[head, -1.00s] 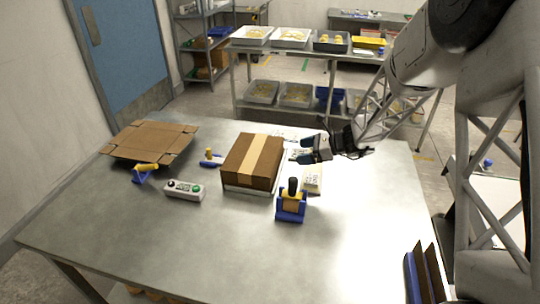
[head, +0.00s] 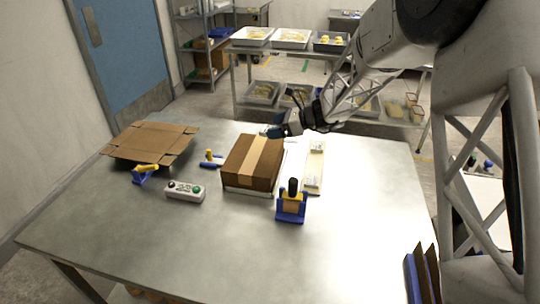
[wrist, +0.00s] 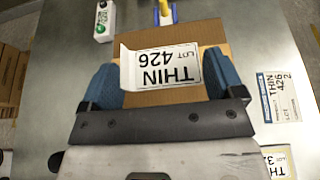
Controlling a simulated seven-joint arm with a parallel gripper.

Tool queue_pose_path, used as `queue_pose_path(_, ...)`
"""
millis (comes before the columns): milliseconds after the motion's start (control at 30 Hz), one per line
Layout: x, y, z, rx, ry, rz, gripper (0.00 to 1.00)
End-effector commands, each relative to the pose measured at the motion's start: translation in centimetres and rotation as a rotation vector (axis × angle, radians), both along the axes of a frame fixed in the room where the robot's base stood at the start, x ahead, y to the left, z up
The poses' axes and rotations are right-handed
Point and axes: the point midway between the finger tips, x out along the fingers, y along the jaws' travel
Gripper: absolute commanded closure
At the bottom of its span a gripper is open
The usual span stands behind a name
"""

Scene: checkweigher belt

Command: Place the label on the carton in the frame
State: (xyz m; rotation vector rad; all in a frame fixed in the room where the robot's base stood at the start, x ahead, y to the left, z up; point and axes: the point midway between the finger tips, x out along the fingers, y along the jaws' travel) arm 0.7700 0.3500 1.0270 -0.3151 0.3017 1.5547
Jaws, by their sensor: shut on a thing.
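The brown carton (head: 239,162) with a lighter tape strip stands closed on the table; its top also shows in the wrist view (wrist: 150,98). My gripper (head: 272,131) is at the carton's far right edge in the head view. In the wrist view its blue fingertips (wrist: 162,76) are on either side of a white label (wrist: 165,68) reading "THIN LOT 426", upside down in that picture. The label is held over the carton top, its left edge curling; whether it touches cannot be told. No frame marking on the carton is visible.
A pale strip (head: 314,163) with labels lies right of the carton. A blue-edged printed card (wrist: 281,96) lies beside the carton. The front table is clear.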

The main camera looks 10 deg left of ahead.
Motion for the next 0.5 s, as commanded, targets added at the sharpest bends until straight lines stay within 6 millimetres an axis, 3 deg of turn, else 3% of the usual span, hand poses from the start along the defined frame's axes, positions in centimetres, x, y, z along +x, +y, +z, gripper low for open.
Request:
queue_pose_path(167,0.0,0.0,-1.2,-0.001,0.002,0.0,0.35)
queue_pose_path(500,0.0,0.0,-5.6,-0.001,0.001,0.001,0.35)
